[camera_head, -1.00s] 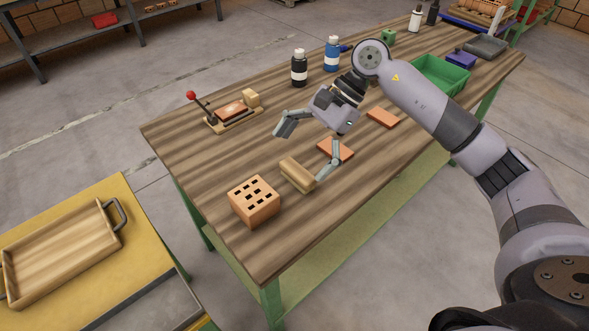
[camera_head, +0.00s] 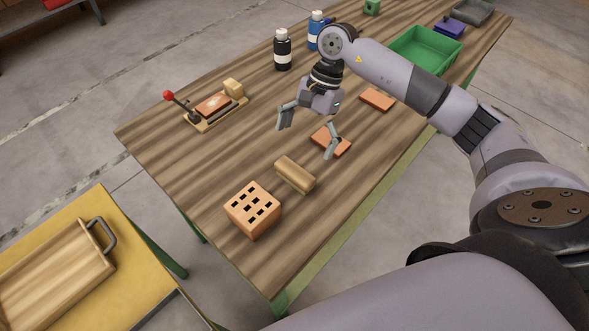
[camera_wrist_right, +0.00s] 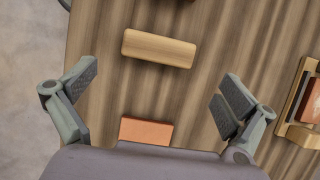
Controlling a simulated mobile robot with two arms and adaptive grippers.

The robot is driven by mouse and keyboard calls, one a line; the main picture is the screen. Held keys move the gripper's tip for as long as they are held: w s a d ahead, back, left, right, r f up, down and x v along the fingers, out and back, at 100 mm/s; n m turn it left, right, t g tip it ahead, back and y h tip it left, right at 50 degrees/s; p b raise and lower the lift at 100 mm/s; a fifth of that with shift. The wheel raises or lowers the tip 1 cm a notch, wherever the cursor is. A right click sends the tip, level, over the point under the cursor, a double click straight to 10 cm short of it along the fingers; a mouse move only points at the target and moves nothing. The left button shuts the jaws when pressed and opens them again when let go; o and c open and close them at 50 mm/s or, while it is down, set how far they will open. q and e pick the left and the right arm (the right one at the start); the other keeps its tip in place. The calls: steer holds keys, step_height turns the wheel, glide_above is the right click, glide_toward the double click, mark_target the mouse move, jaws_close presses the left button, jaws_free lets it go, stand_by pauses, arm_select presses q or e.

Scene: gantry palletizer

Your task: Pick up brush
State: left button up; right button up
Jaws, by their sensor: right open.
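The brush (camera_head: 295,174) looks like a light wooden block with a rounded top; any bristles are hidden. It lies on the workbench between the holed brick and a flat orange tile. It also shows in the right wrist view (camera_wrist_right: 158,48), above and between the fingertips. My right gripper (camera_head: 308,133) is open and empty, above the bench and up from the brush in the head view. Its spread fingers also show in the right wrist view (camera_wrist_right: 160,85). My left gripper is out of view.
The holed brick (camera_head: 253,208) stands close to the brush. Flat orange tiles (camera_head: 330,140) (camera_head: 377,99) lie near the gripper. A red-knobbed lever fixture (camera_head: 205,106), dark bottle (camera_head: 282,50), blue bottle (camera_head: 316,30) and green bin (camera_head: 424,50) stand farther off. A wooden tray (camera_head: 55,270) sits left.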

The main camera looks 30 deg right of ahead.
mark_target(295, 170)
steer(key=p+x, duration=0.1)
steer(key=x, duration=0.3)
steer(key=shift+a+f+p, duration=0.2)
steer(key=shift+f+p, duration=0.1)
steer(key=p+x, duration=0.2)
steer(key=x, duration=0.1)
steer(key=shift+s+f, duration=0.2)
steer(key=shift+f, duration=0.1)
steer(key=shift+a+f, duration=0.15)
steer(key=shift+f, duration=0.25)
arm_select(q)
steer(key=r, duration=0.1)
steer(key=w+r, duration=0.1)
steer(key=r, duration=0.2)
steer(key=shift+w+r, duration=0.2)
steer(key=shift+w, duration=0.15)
arm_select(e)
steer(key=shift+f, duration=0.15)
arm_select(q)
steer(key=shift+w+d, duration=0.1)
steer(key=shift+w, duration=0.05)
arm_select(e)
steer(key=c, duration=0.9)
